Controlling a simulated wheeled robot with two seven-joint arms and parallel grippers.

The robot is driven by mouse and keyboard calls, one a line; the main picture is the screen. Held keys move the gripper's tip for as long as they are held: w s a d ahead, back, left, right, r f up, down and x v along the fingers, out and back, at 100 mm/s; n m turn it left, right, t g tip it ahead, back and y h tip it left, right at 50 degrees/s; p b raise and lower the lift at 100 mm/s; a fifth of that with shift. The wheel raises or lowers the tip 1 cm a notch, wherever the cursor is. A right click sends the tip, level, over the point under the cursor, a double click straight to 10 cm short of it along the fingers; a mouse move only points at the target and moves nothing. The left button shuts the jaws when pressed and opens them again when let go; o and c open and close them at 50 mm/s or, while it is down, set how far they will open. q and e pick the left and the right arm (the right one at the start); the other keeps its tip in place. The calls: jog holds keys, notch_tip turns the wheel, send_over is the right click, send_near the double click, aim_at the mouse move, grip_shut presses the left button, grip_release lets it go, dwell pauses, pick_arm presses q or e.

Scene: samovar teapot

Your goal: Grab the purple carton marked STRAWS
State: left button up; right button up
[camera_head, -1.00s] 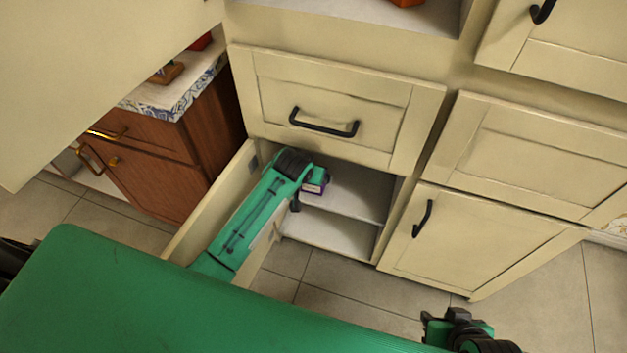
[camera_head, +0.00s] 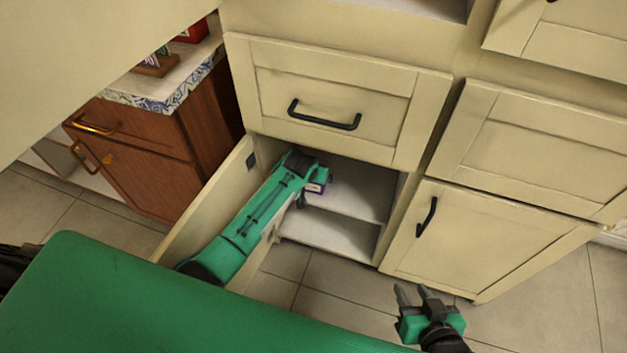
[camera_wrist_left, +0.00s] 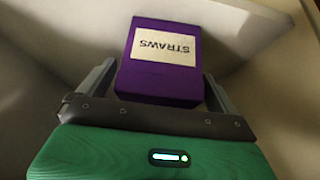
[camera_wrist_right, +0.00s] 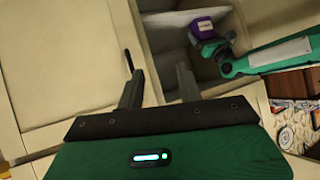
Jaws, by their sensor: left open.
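The purple carton (camera_wrist_left: 163,63) marked STRAWS stands in front of my left gripper (camera_wrist_left: 160,82) in the left wrist view. The fingers are open, one on each side of the carton, with a small gap beside it. In the head view a small part of the carton (camera_head: 314,188) shows inside the open lower cabinet, mostly hidden by my left gripper. It also shows in the right wrist view (camera_wrist_right: 202,29). My right gripper (camera_head: 412,290) is open and empty, in front of the closed cabinet door at the lower right.
The lower cabinet has a shelf (camera_head: 353,186) and an open door (camera_head: 215,200) on the left, close to my left arm. A closed drawer (camera_head: 330,105) is above the opening. A closed door (camera_head: 480,238) is to its right. A brown cabinet (camera_head: 150,150) stands at left.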

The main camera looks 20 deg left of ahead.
pick_arm(q)
jog(key=shift+x, duration=0.95)
jog(key=c, duration=1.2)
jog(key=shift+r, duration=0.15)
jog(key=shift+c, duration=0.2)
